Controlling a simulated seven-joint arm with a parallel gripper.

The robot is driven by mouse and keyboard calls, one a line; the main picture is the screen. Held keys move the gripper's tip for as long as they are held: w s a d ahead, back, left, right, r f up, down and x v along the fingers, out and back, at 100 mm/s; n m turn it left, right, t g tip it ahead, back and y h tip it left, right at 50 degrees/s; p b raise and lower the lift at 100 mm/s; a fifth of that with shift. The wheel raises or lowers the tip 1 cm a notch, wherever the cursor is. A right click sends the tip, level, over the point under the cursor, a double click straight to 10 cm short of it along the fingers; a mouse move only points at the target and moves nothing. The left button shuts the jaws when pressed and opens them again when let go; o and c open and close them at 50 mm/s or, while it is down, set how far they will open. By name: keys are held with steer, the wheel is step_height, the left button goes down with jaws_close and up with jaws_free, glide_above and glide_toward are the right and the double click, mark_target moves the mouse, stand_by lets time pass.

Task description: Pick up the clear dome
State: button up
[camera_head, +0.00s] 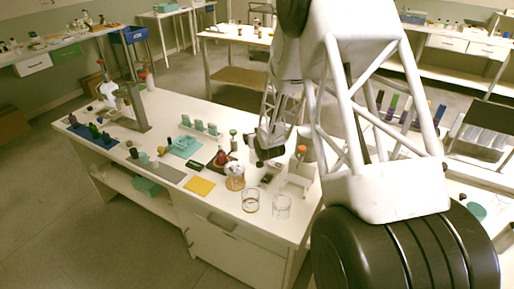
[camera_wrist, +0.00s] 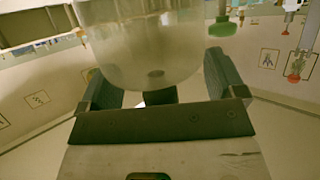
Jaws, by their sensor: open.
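The clear dome (camera_wrist: 140,45) fills the upper middle of the wrist view, its rounded end facing my gripper, with a small dark spot near its middle. It lies at or just beyond the fingertips of my gripper (camera_wrist: 165,80), which is open; I cannot tell whether either finger touches it. In the head view, a clear glass piece that looks like the dome (camera_head: 235,172) stands on the bench just left of my gripper (camera_head: 256,158). The fingers are small and partly hidden there by the arm.
Two clear beakers (camera_head: 251,202) stand near the bench's front edge, beside a yellow mat (camera_head: 199,186). A dark red flask (camera_head: 221,158) and a teal rack (camera_head: 186,146) are to the left. A white stand with an orange top (camera_head: 301,150) is to the right.

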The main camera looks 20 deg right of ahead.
steer(key=c, duration=0.9)
steer(key=shift+r, duration=0.1)
steer(key=shift+c, duration=0.2)
steer(key=shift+r, duration=0.75)
step_height(320, 180, up, 2)
steer(key=s+a+r, duration=0.1)
steer(key=s, duration=1.5)
steer(key=shift+a+r, duration=0.15)
steer(key=shift+a, duration=0.2)
